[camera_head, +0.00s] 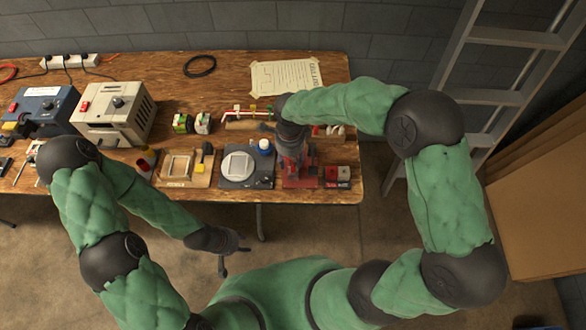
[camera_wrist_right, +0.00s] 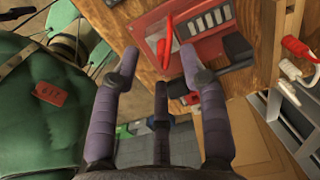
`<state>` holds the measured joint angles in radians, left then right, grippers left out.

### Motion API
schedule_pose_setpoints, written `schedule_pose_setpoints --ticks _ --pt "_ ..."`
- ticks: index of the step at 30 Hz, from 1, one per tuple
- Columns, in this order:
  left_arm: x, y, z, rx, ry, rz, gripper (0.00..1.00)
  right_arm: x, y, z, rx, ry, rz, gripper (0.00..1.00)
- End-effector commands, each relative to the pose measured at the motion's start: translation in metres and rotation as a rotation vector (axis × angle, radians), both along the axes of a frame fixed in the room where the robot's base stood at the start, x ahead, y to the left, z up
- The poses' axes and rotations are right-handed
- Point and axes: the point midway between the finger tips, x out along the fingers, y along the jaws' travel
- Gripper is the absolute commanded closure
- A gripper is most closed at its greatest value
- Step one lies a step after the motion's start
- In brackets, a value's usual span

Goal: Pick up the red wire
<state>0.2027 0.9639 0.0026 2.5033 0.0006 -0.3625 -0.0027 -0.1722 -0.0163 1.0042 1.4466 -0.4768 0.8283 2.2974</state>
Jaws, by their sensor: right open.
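In the right wrist view a short bent red wire (camera_wrist_right: 168,28) stands above a red board (camera_wrist_right: 205,47) with a pale plate and dark slots. My right gripper (camera_wrist_right: 160,65) is open and empty, its purple-grey fingers spread around the near side of the wire. In the head view the right gripper (camera_head: 293,162) points down over the red board (camera_head: 300,183) near the table's front right and hides the wire there. My left gripper (camera_head: 232,255) hangs in front of the table edge, its dark fingers apart and nothing visible between them.
A ladder (camera_head: 510,95) stands at the right.

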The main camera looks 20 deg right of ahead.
Motion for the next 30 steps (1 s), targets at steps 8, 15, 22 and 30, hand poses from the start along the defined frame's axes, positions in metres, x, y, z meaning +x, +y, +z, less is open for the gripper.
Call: schedule_pose_setpoints --ticks 8,15,22,30 --pt "0.0 0.0 -0.015 0.0 0.0 0.0 0.6 -0.002 -0.008 -0.036 0.0 0.004 0.001 0.56" --pt "0.0 0.0 -0.018 0.0 0.0 0.0 0.6 -0.001 -0.008 -0.049 0.0 0.0 0.0 0.56" --pt "0.0 0.0 -0.018 0.0 0.0 0.0 0.6 -0.001 -0.008 -0.049 0.0 0.0 0.0 0.84" --pt "0.0 0.0 -0.018 0.0 0.0 0.0 0.6 -0.001 -0.008 -0.049 0.0 0.0 0.001 1.0"
